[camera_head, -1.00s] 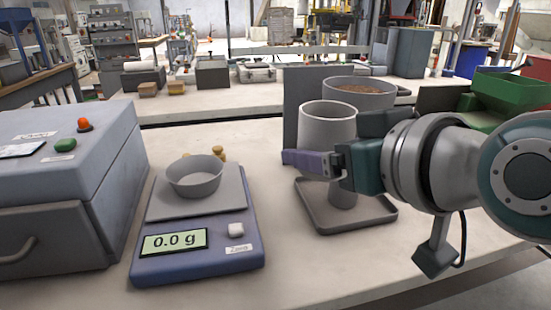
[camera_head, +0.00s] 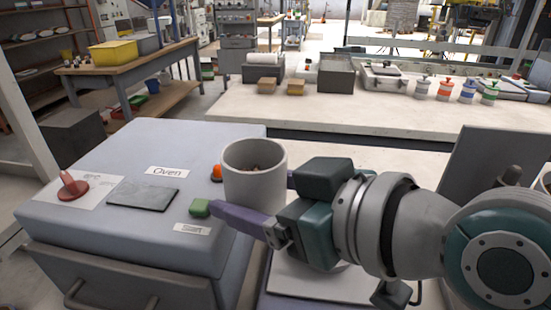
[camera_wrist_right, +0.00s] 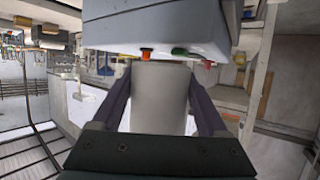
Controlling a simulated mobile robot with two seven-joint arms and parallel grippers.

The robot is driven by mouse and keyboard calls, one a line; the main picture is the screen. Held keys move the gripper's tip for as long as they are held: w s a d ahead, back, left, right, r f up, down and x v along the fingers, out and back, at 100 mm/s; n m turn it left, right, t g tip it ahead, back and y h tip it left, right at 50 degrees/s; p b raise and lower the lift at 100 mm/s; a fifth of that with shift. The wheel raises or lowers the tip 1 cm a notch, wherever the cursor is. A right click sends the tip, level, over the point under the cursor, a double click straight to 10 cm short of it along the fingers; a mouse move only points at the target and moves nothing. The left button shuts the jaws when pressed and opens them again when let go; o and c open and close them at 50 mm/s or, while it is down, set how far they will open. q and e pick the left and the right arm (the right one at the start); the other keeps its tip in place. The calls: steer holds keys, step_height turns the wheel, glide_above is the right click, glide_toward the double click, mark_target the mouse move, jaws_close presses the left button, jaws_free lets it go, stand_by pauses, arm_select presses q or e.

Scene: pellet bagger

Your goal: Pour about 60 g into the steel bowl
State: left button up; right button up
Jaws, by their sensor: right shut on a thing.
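My right gripper (camera_head: 248,203) is shut on a grey cup (camera_head: 256,190), with one purple finger along its near side. The cup is upright, and a little brown material shows inside its mouth. It is held in front of the right side of the oven box in the head view. The cup also fills the space between both fingers in the right wrist view (camera_wrist_right: 160,98). Part of the scale's plate (camera_head: 300,284) shows below my gripper. The steel bowl and the scale's readout are hidden behind my gripper and arm or out of frame. My left gripper is not in view.
The blue-grey oven (camera_head: 130,225) stands left of the cup, with a red knob (camera_head: 72,185), a green start button (camera_head: 200,207) and an orange lamp (camera_head: 216,172). A dark upright panel (camera_head: 490,165) stands at the right. The back bench (camera_head: 400,120) has a clear front strip.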

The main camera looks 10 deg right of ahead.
steer(key=shift+w+a, duration=0.1)
steer(key=shift+a, duration=0.15)
